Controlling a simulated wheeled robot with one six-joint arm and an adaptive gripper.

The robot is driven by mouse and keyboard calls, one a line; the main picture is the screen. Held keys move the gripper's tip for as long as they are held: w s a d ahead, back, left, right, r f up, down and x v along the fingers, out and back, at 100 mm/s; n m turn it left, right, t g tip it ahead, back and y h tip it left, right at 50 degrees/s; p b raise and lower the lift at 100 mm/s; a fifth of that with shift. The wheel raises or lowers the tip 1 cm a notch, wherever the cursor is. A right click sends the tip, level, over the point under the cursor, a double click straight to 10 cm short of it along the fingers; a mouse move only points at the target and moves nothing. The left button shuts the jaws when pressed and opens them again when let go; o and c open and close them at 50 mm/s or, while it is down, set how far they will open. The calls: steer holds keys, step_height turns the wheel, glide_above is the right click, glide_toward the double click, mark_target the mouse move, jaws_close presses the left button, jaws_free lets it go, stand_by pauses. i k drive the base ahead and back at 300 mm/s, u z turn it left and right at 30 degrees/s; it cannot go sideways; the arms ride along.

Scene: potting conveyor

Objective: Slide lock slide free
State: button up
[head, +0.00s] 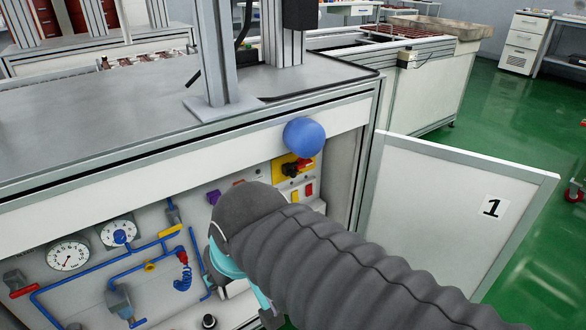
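The open cabinet front shows a panel (81,281) with gauges, blue pipes and fittings. I cannot tell for sure which part is the slide lock. A red piece on a dark fitting (20,288) sits at the far left. Yellow pieces (169,231) sit on the pipes. A yellow plate (283,173) carries a red and black switch (297,167). My arm, in a grey ribbed sleeve, reaches in from the lower right and hides part of the panel.
A white door marked 1 (445,205) stands open at the right. A blue ball (304,137) shows at the worktop's front edge. A metal post (218,60) stands on the grey worktop (90,120). Green floor (480,130) is clear beyond the door.

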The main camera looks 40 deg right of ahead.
mark_target(288, 170)
steer(key=z, duration=1.4)
steer(key=k, duration=0.65)
steer(key=u, duration=1.05)
steer(key=i, duration=0.5)
steer(key=u, duration=0.05)
